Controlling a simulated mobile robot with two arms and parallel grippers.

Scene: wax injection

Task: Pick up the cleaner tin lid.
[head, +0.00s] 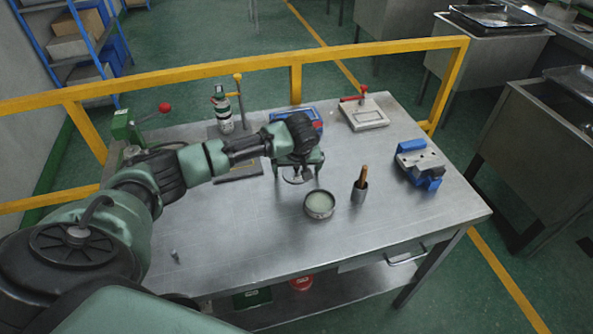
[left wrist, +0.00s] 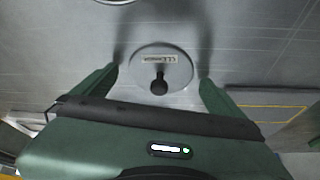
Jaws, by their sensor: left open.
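The lid (left wrist: 150,62) is a round grey disc with a small label and a black knob (left wrist: 159,84). It lies on the metal table between the fingers of my left gripper (left wrist: 155,80), which is open and points down over it. In the head view the lid (head: 297,180) shows partly below the left gripper (head: 298,169). I cannot tell whether the fingers touch it. The open round tin (head: 319,207) with pale contents stands close by, to the right and nearer the front. My right gripper is not in view.
A dark cup (head: 359,193) with a wooden-handled tool stands right of the tin. A blue vise (head: 420,165) is at the right, a white-topped device (head: 364,113) at the back, a bottle (head: 222,112) at the back left. The front of the table (head: 250,245) is mostly clear.

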